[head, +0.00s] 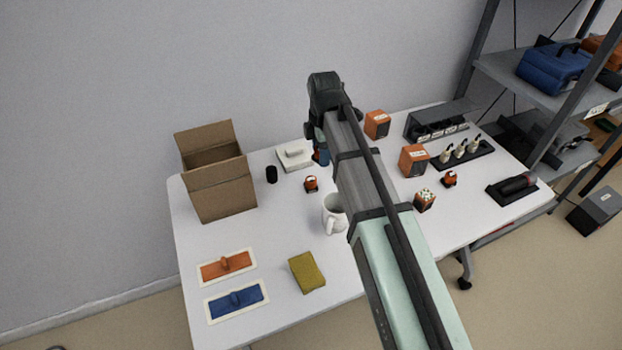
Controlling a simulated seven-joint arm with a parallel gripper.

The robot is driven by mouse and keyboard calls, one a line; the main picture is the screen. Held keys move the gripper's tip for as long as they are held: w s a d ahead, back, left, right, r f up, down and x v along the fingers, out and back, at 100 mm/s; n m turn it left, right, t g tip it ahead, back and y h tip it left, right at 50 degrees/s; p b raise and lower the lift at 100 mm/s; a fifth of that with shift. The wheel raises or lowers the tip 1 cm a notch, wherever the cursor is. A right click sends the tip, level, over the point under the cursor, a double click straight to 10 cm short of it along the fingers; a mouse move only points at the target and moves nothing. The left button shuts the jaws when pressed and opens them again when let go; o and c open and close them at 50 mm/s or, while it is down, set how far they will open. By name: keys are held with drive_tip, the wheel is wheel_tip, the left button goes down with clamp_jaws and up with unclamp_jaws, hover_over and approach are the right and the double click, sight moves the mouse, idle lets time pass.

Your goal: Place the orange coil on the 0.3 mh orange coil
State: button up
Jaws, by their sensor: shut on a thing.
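My gripper (319,150) is low over the back middle of the table, partly hidden by my arm. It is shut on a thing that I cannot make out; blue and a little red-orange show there. An orange block with a white label (413,160) stands right of my arm. Another orange block with a white label (376,124) stands behind it, nearer the wall. The labels are too small to read, so I cannot tell which is the 0.3 mh coil. A small orange and black piece (311,184) stands just in front of my gripper.
The white table (280,220) holds an open cardboard box (220,190), a white mug (333,217) and a yellow sponge-like block (307,272). On the right are a dotted orange cube (424,200), another small orange piece (449,179) and black trays (512,190).

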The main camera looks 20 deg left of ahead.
sight(311, 179)
drive_tip(key=shift+a+f+m, duration=0.5)
drive_tip(key=shift+f+m, duration=0.45)
drive_tip(key=shift+f, duration=0.55)
drive_tip(key=shift+a+f+m, duration=0.45)
drive_tip(key=shift+f+m, duration=0.55)
drive_tip(key=shift+f, duration=0.45)
drive_tip(key=shift+a+f+m, duration=0.5)
drive_tip(key=shift+f+m, duration=0.45)
drive_tip(key=shift+f, duration=0.55)
drive_tip(key=shift+f, duration=0.15)
drive_tip(key=o, duration=1.1)
wheel_tip(311, 179, up, 12)
